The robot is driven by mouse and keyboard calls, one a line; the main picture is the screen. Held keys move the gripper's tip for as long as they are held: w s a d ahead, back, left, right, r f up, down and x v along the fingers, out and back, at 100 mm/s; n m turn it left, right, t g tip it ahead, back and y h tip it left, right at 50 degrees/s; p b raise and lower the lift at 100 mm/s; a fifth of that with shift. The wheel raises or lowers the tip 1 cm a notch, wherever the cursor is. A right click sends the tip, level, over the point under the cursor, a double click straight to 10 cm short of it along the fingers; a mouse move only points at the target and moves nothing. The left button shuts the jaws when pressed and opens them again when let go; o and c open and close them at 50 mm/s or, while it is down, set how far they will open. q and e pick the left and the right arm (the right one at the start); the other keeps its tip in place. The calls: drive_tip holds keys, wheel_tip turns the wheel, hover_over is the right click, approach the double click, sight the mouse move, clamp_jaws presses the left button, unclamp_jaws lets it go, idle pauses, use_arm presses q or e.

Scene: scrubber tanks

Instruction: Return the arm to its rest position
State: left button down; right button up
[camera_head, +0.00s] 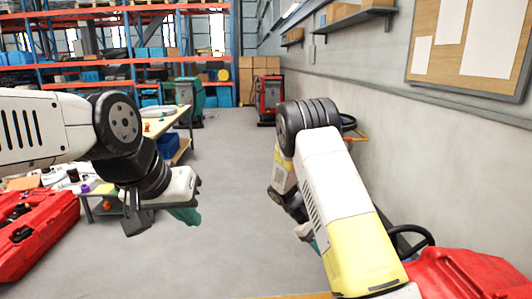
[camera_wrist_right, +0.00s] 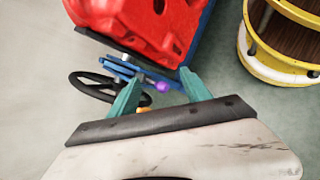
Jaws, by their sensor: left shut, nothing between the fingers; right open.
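My left arm comes in from the left in the head view. Its gripper (camera_head: 187,215) has teal fingers pointing down, shut and empty, over bare floor. My right arm bends down at the right of the head view. Its gripper is mostly hidden behind the forearm, with a bit of teal showing. In the right wrist view the right gripper (camera_wrist_right: 160,92) has its two teal fingers apart with nothing held. A small purple knob (camera_wrist_right: 162,86) appears between the fingertips, by the red machine (camera_wrist_right: 135,22); I cannot tell how far beyond them it is.
A red machine body (camera_head: 465,272) and black steering wheel (camera_head: 410,240) are close at lower right. A red case (camera_head: 40,230) and a low table stand at left. A grey wall (camera_head: 380,110) runs along the right. The middle floor (camera_head: 230,180) is clear.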

drive_tip(key=s+a+r+m+t+y, duration=0.3)
drive_tip(key=s+r+t+y, duration=0.2)
drive_tip(key=s+r, duration=0.6)
drive_tip(key=s+a+r+m+t+y, duration=0.3)
drive_tip(key=s+r, duration=0.8)
drive_tip(key=r, duration=0.6)
drive_tip(key=shift+s+a+t+y, duration=0.2)
drive_tip(key=shift+a+t+y, duration=0.15)
drive_tip(key=shift+t+y, duration=0.7)
drive_tip(key=shift+r, duration=0.1)
